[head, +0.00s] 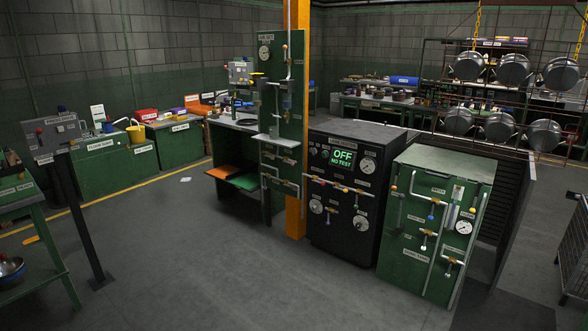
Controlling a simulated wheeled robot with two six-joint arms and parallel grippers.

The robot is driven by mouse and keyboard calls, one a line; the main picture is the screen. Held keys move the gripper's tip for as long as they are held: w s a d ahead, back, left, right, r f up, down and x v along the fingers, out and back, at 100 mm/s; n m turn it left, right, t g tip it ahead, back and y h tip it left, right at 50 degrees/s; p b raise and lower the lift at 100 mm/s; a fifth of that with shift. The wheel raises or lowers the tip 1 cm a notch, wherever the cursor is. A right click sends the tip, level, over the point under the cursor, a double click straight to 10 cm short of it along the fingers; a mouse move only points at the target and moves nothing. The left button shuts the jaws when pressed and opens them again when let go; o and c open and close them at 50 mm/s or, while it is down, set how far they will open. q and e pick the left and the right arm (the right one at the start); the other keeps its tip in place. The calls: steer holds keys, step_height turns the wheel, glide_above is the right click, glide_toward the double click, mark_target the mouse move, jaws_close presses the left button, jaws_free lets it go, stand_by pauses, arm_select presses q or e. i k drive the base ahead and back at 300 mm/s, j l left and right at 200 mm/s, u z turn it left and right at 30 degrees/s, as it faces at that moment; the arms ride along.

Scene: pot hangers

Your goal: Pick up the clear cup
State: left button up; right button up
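I cannot make out a clear cup for certain in the head view. A small translucent bluish cylinder (287,101) hangs on the tall green panel (270,60) in the middle; it is too small to tell whether it is a cup. Neither of my grippers is in view.
An orange post (296,215), a black test cabinet (342,222) reading OFF and a green cabinet (432,225) stand ahead. A control stand (75,205) and green table (38,240) are at left. Pots (513,69) hang at back right. The foreground floor is clear.

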mark_target(274, 130)
steer(key=i, duration=4.15)
